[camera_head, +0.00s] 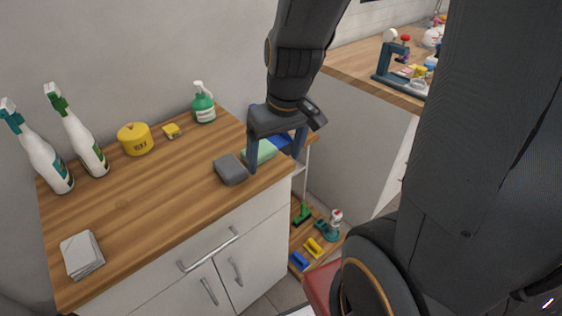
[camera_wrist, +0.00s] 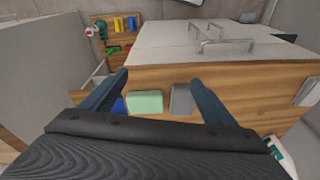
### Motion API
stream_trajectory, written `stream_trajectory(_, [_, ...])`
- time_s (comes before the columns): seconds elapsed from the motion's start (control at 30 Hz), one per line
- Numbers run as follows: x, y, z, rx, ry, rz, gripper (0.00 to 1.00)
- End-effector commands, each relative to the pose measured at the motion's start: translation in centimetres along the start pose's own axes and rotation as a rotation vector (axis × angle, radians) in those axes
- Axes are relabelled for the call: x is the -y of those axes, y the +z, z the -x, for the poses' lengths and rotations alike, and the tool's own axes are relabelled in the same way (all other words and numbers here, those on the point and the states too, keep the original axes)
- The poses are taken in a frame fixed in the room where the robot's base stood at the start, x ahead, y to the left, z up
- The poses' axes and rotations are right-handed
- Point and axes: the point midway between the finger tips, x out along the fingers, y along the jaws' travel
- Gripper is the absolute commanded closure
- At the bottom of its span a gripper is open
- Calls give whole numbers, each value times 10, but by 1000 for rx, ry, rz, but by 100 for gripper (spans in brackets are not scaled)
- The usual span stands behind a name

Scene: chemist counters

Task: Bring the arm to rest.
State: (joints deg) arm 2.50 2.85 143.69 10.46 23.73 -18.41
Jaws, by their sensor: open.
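My gripper (camera_head: 275,161) hangs from my arm, over the right end of the wooden counter (camera_head: 135,215). In the wrist view its two fingers (camera_wrist: 158,88) are wide apart with nothing gripped. A pale green block (camera_head: 262,152) lies on the counter below the gripper, partly hidden by it. A grey block (camera_head: 230,169) lies just left of the near finger. The wrist view shows the green block (camera_wrist: 145,102) and grey block (camera_wrist: 181,98) between the finger lines, below them. A blue item (camera_head: 281,141) shows behind the gripper.
A white stack (camera_head: 82,254) lies front left. A low shelf (camera_head: 316,252) holds several items. Mid-counter is clear.

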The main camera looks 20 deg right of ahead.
Motion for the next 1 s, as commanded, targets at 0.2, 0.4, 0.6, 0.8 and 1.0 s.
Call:
stream_trajectory(0.2, [3,37,-4,80,52,-93,19])
stream_trajectory(0.4, [3,42,-4,89,61,-111,19])
stream_trajectory(0.6, [3,41,-4,89,60,-111,19])
stream_trajectory(0.8, [3,41,-4,88,60,-111,19])
stream_trajectory(1.0, [3,41,-4,88,60,-111,19])
